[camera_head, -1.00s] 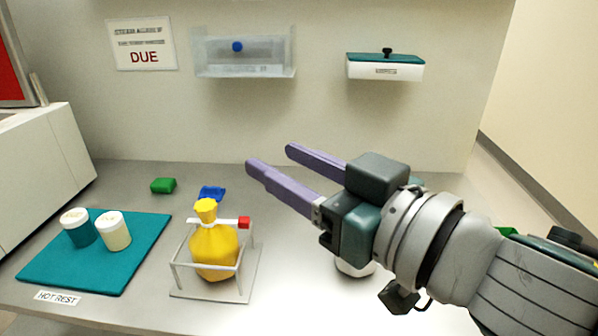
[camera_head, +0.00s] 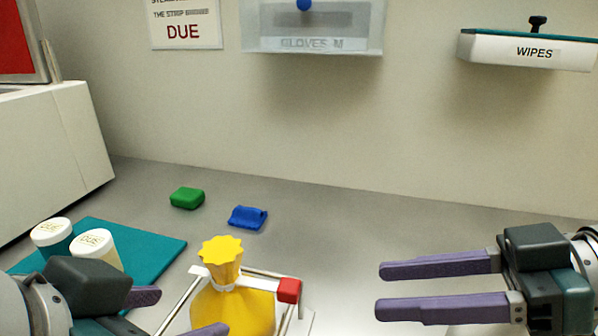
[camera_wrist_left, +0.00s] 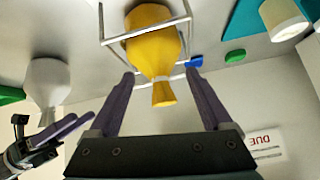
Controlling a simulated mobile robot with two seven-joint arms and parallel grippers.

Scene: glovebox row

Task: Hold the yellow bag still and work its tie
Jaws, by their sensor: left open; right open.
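The yellow bag (camera_head: 232,308) stands upright in a white wire frame (camera_head: 178,300), its gathered neck (camera_head: 222,252) at the top. A pale tie (camera_head: 224,284) circles the neck, and a red tab (camera_head: 289,290) sits to its right. My left gripper (camera_head: 194,310) is open at the bag's left side, one fingertip overlapping the bag in the picture. In the left wrist view the yellow bag (camera_wrist_left: 155,50) lies between the open fingers, upside down; contact cannot be told. My right gripper (camera_head: 380,290) is open and empty, right of the bag, pointing left.
A teal mat (camera_head: 150,245) with two white-lidded jars is at left. A green block (camera_head: 187,197) and a blue item (camera_head: 248,217) lie behind the bag. A pale bag (camera_wrist_left: 46,85) shows in the left wrist view. The back wall holds glove and wipes boxes.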

